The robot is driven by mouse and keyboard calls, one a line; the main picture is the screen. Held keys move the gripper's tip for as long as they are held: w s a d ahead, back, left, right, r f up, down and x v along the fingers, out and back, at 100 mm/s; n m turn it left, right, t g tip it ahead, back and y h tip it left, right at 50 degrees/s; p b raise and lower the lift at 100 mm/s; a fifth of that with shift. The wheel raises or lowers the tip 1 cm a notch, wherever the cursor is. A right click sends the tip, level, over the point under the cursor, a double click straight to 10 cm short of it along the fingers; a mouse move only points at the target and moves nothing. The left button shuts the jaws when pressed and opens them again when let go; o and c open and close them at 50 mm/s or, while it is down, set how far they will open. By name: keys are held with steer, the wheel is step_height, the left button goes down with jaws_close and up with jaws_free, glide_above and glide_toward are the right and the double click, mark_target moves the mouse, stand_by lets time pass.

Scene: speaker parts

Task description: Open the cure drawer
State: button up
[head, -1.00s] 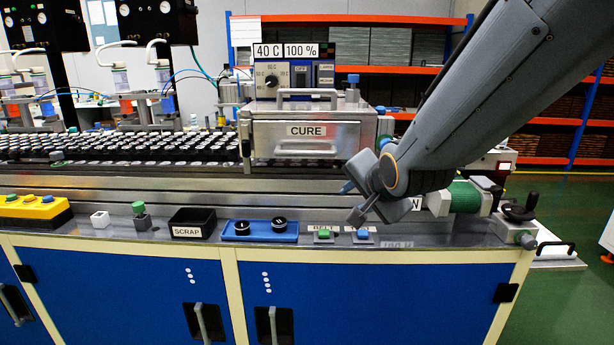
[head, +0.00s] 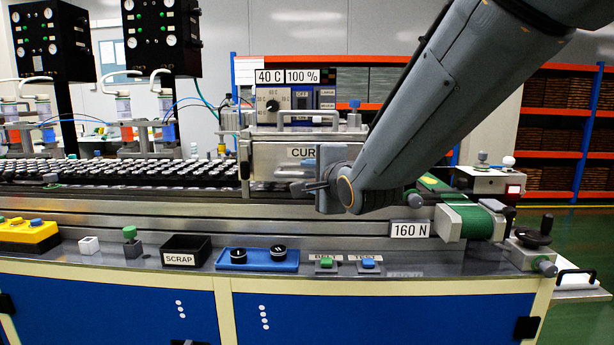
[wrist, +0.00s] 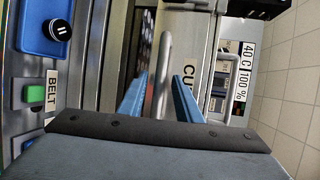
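The cure drawer (head: 268,165) is the shut metal front labelled CURE, low on the oven in the head view. My gripper (head: 306,187) is in front of it, covering the label's right end and most of the handle. In the wrist view my gripper (wrist: 160,98) has its two blue fingers spread apart. The drawer's bar handle (wrist: 163,70) shows between them, parallel to the fingers' gap. I see no finger pressed on the handle, and cannot tell how deep the bar sits between them.
A second handle (head: 310,117) is on the oven top, below the 40 C and 100 % displays. A scrap bin (head: 186,251), a blue tray (head: 257,261) and belt and test buttons line the front ledge. The belt roller (head: 468,222) is to the right.

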steer(key=shift+w+a+f, duration=0.15)
steer(key=shift+w+a, duration=0.1)
steer(key=shift+w, duration=0.35)
jaws_close()
